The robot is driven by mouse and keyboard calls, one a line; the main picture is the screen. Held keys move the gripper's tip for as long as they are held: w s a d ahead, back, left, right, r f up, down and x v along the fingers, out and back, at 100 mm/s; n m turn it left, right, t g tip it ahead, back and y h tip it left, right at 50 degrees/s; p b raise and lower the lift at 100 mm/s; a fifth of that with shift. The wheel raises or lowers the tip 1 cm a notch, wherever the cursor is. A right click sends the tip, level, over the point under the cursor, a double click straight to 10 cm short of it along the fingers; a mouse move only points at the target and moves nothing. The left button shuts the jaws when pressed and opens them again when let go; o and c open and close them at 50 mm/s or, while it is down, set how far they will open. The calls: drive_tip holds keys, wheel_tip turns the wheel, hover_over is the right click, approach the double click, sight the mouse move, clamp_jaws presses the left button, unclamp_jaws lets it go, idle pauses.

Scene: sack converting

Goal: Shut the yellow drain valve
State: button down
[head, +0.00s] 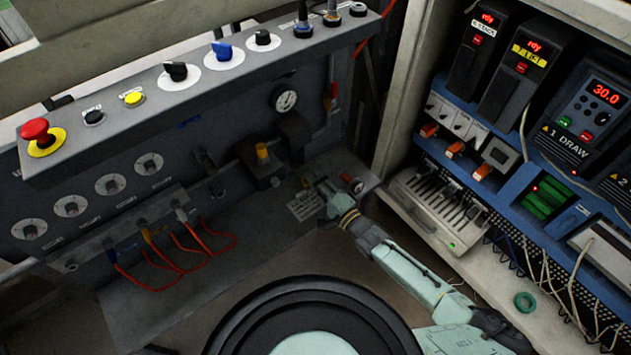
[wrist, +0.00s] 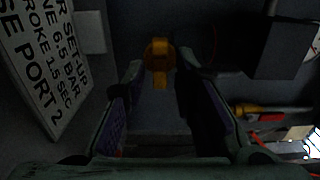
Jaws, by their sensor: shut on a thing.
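The yellow drain valve (wrist: 158,52) shows in the wrist view, with a rounded top and a short narrow handle pointing down the picture. It sits between the fingertips of my gripper (wrist: 160,70), which is shut on it. In the head view my gripper (head: 312,182) reaches to the foot of the grey panel, just right of a yellow-topped knob on a dark block. There the fingers hide most or all of the valve. I cannot tell from this how far the valve is turned.
A lettered plate (wrist: 42,58) lies close left of the fingers. A dark block (wrist: 285,45) stands to the right. In the head view a pressure gauge (head: 285,100) is above my gripper, red hoses (head: 190,250) lie left, and an open electrical cabinet (head: 440,225) stands right.

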idle(0.4)
drive_tip(key=c, duration=1.7)
unclamp_jaws()
drive_tip(key=shift+o, duration=0.2)
drive_tip(key=shift+s+d, duration=0.1)
drive_tip(key=v, duration=1.2)
